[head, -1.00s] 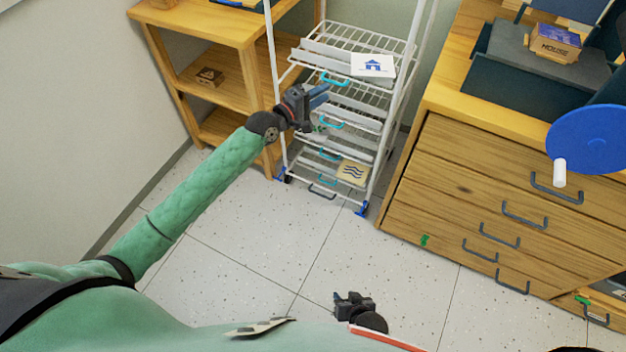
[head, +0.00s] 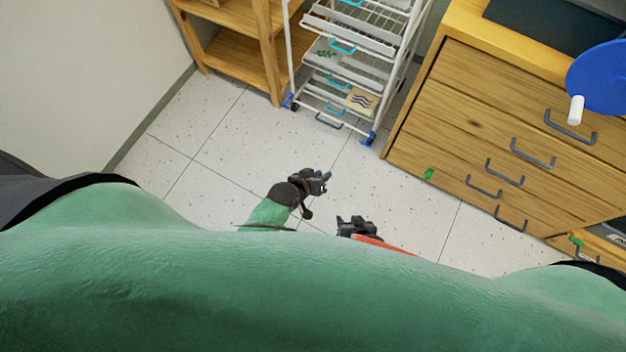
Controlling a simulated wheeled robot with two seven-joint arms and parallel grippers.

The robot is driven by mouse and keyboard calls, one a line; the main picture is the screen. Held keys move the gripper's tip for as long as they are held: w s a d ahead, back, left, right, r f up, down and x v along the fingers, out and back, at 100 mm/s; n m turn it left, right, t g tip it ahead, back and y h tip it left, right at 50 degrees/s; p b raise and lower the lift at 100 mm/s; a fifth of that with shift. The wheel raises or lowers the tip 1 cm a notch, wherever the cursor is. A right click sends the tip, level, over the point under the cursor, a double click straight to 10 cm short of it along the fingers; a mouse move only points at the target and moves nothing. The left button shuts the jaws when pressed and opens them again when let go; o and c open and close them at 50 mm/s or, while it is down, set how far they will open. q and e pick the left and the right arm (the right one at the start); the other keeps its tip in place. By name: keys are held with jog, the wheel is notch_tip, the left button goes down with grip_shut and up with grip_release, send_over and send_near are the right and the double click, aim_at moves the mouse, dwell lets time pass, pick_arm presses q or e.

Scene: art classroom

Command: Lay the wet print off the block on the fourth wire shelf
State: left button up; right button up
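The white wire rack (head: 291,62) stands at the top centre, its upper part cut off by the frame. A cream print with dark wavy lines (head: 361,102) lies on a low shelf at its right front. A print with a green motif (head: 325,53) lies on a higher shelf, mostly hidden under the shelf above. No block and no print just off a block is in view. My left gripper (head: 324,180) is over the floor in front of the rack, apart from it, with nothing visible in it. My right gripper (head: 350,222) is just below it; its fingers are too small to read.
A wooden drawer cabinet (head: 450,120) stands right of the rack, with a blue wheel with a white handle (head: 598,75) above its top. An open wooden shelf unit (head: 235,55) stands at the left. The tiled floor (head: 225,150) between is clear.

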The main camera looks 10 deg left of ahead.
pick_arm(q)
jog(key=s+f+m+g+y, duration=0.1)
jog(key=s+f+m+g, duration=0.1)
jog(key=s+f, duration=0.4)
jog(key=shift+s+a+m+y, duration=0.15)
jog(key=shift+s+m+y, duration=0.2)
jog(key=shift+s, duration=2.35)
pick_arm(e)
jog(key=shift+w+r, duration=0.2)
jog(key=shift+w, duration=0.05)
